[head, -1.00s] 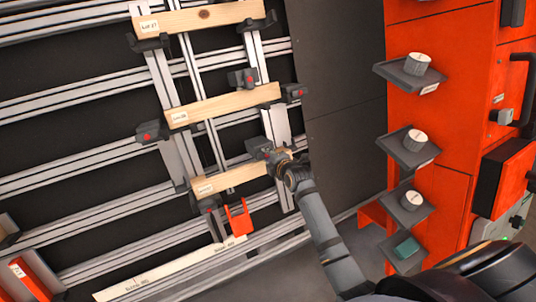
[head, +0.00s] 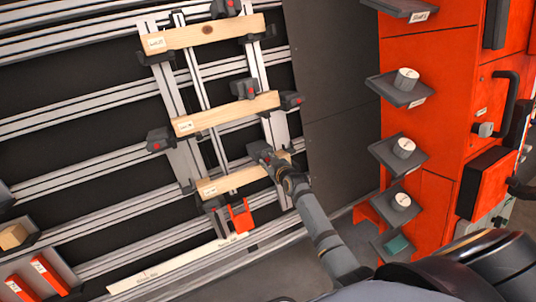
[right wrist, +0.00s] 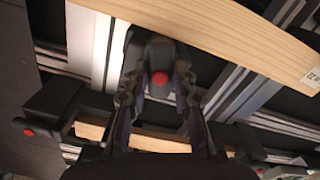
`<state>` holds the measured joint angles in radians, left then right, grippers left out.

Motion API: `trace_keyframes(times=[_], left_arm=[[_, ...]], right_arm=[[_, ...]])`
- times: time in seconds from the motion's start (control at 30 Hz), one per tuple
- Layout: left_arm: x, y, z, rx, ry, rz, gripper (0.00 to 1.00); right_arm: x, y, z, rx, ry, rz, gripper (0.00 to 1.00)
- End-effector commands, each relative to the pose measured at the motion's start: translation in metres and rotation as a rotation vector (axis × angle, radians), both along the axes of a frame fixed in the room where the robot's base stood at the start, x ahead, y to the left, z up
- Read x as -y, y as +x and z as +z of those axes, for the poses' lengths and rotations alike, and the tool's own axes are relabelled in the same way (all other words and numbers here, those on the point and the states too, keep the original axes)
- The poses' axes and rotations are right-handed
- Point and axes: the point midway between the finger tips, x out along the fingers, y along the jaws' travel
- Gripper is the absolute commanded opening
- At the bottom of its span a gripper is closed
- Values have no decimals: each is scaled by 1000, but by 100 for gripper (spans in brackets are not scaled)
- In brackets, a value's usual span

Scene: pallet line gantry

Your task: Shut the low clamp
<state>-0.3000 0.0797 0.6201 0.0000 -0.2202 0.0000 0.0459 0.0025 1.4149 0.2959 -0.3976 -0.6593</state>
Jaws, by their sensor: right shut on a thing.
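The lowest wooden board (head: 232,183) is tilted across the rails in the head view. The low clamp (head: 259,150), a dark block, is at its upper right end. My right gripper (head: 274,163) is at this clamp and is shut on it. In the right wrist view the gripper (right wrist: 160,105) has its fingers on both sides of the dark clamp body (right wrist: 158,52), with a red knob (right wrist: 159,79) between them. The gap between clamp and board is hidden by the gripper. My left gripper is not in view.
Two more boards, the middle one (head: 225,113) and the top one (head: 205,35), sit above between other dark clamps (head: 159,139). An orange bracket (head: 240,216) is below the lowest board. An orange cabinet (head: 440,120) with small shelves (head: 402,92) stands at the right.

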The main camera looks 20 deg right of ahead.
Motion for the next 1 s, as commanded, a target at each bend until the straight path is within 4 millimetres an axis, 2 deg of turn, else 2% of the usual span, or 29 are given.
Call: trace_keyframes(times=[0.03,0.1,0.37,0.53,0.77,0.8,0.9,1.0], left_arm=[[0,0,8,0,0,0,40],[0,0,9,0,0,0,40],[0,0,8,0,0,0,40],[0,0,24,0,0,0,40],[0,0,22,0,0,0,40],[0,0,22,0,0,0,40],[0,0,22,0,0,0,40],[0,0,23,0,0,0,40]], right_arm=[[0,0,3,-10,50,-27,0],[0,0,1,-16,99,-53,0],[0,0,0,-16,120,-65,0],[0,0,3,-40,299,-161,0],[0,0,-1,-44,345,-184,0],[0,0,-1,-44,345,-184,32],[0,0,-1,-44,343,-183,43],[0,0,-1,-43,341,-183,43]])
